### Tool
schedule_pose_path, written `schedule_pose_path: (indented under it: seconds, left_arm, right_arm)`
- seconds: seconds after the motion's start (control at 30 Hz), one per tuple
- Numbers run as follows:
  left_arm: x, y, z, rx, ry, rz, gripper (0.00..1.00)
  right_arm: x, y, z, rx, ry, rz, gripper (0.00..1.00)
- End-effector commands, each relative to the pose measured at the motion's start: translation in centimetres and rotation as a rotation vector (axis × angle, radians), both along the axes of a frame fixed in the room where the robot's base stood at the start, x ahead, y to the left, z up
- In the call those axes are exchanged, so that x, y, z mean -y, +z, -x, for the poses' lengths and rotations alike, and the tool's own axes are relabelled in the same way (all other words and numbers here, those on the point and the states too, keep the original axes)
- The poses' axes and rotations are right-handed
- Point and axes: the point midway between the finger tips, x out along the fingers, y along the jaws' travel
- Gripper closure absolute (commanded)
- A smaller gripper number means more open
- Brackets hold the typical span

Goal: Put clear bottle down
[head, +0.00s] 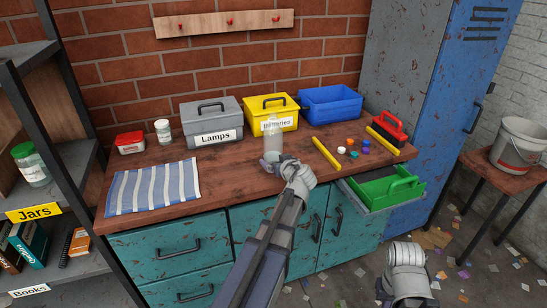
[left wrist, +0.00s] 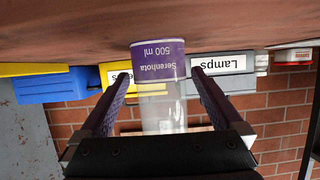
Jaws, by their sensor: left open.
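The clear bottle (head: 273,142) stands upright near the front middle of the wooden worktop (head: 225,168), in front of the yellow box. The left wrist view shows the bottle (left wrist: 163,90) upside down in the picture, with a purple label reading Serenhota 500 ml. Its base appears to rest on the worktop. My left gripper (head: 279,159) is open, low at the bottle; its fingers (left wrist: 160,77) stand one on each side of it with gaps visible. My wrist hides part of the bottle's lower end in the head view. Part of my right arm shows at the lower right; its jaws are unclear.
Behind stand the grey Lamps box (head: 212,123), yellow Batteries box (head: 271,108) and blue bin (head: 330,104). A striped cloth (head: 153,187) lies left. A green tray (head: 390,188) sits below.

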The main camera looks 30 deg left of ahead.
Motion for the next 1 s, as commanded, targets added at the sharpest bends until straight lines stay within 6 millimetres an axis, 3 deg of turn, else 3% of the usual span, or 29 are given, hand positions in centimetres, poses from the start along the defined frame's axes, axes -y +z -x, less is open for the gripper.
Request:
schedule_pose_path:
  seconds: [0.2, 0.5, 0.87, 1.0]
  left_arm:
    - [3.5, 2.2, 3.1, 0.0, -0.002, 0.0, 0.0]
    - [6.2, 3.4, 5.1, 0.001, -0.001, -0.001, 0.0]
    - [6.5, 3.4, 5.4, 0.0, 0.001, 0.0, 0.0]
    - [8.5, 2.0, 6.3, -0.089, -0.022, 0.022, 0.0]
  right_arm:
    - [0.0, 2.2, 0.0, 0.0, 0.0, 0.0, 1.0]
    - [0.0, 3.4, 0.0, 0.0, 0.0, 0.0, 1.0]
    - [0.0, 3.4, 0.0, 0.0, 0.0, 0.0, 1.0]
    - [0.0, 3.4, 0.0, 0.0, 0.0, 0.0, 1.0]
